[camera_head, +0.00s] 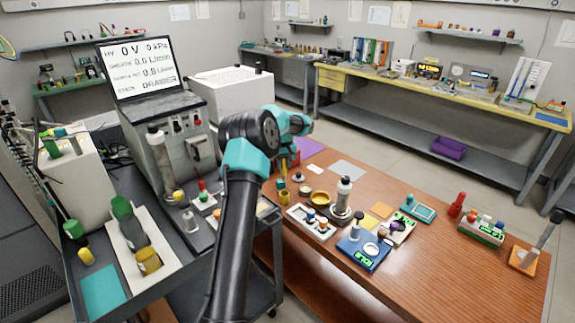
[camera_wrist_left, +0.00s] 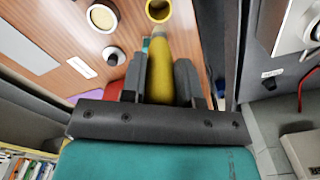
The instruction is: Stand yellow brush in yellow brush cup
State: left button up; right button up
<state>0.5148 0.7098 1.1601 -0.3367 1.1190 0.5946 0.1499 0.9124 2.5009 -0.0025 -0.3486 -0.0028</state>
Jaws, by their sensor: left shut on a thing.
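My left gripper (camera_wrist_left: 161,80) is shut on the yellow brush (camera_wrist_left: 160,55), whose rounded yellow body shows between the two dark fingers in the left wrist view. The yellow brush cup (camera_wrist_left: 158,11) is at the top edge of that view, its round dark opening just beyond the brush's far end. Brush and cup look apart; the height between them cannot be told. In the head view the cup (camera_head: 283,197) stands on the brown table just below my teal wrist. My right gripper is in neither view.
A red thing (camera_wrist_left: 115,90) lies beside the gripper. The monitor instrument (camera_head: 150,75) stands left.

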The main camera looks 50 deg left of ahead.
aim_at(284, 175)
pick_arm(q)
jog(key=shift+f, duration=0.1)
jog(key=shift+f, duration=2.8)
jog(key=shift+f, duration=3)
jog(key=o, duration=1)
notch_tip(284, 175, up, 17)
jog(key=shift+r, duration=0.2)
